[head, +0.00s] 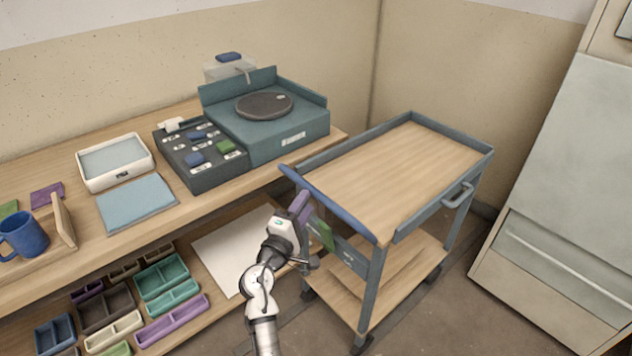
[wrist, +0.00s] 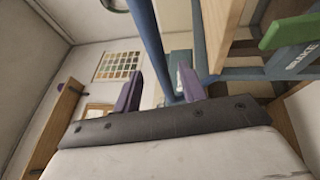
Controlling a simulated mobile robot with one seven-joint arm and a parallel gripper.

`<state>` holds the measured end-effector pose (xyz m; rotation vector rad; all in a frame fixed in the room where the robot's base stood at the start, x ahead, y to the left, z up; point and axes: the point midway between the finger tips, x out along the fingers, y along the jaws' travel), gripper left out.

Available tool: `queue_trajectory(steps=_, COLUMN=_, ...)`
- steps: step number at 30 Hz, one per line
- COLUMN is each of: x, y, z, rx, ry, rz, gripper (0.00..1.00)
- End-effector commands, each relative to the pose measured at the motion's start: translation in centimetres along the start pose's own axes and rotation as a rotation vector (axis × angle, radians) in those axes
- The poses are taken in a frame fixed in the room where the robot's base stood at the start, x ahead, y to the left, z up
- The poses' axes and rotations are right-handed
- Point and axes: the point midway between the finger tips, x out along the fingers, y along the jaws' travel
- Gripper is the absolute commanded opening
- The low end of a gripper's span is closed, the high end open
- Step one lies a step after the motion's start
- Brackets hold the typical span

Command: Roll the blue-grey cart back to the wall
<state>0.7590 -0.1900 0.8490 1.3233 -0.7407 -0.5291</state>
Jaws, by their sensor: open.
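The blue-grey cart (head: 362,275) has a wooden top and a lower shelf, and stands right of the workbench, with floor between it and the back wall (head: 465,75). Its blue push handle (head: 335,207) runs along the near left edge. A green brake tab (head: 321,232) shows below the handle; in the wrist view the tab (wrist: 290,30) sits by a BRAKE label. My gripper (head: 300,205) is open near the handle's left part. In the wrist view the handle bar (wrist: 152,40) passes between the purple fingers (wrist: 159,75) in the picture; contact cannot be told.
The workbench (head: 232,190) on the left holds a teal wheel unit (head: 290,138), a dark button panel (head: 200,160), a white tray (head: 115,160) and a blue mug (head: 22,235). A pale cabinet (head: 570,190) stands on the right. The cart's top is bare.

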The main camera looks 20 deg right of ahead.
Motion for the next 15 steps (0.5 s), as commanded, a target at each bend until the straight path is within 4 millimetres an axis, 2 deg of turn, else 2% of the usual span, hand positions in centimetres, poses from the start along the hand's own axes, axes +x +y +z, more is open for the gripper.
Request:
queue_trajectory(steps=1, x=1.3, y=0.4, z=0.1, rx=-0.001, ry=-0.002, rz=0.001, gripper=0.41)
queue_trajectory(steps=6, x=4.5, y=0.3, z=0.1, rx=0.001, ry=-0.001, rz=0.001, gripper=0.41)
queue_trajectory(steps=10, x=6.0, y=0.2, z=-0.1, rx=0.002, ry=0.001, rz=0.0, gripper=0.41)
queue_trajectory(steps=15, x=6.9, y=0.0, z=-0.1, rx=0.003, ry=0.002, rz=0.0, gripper=0.41)
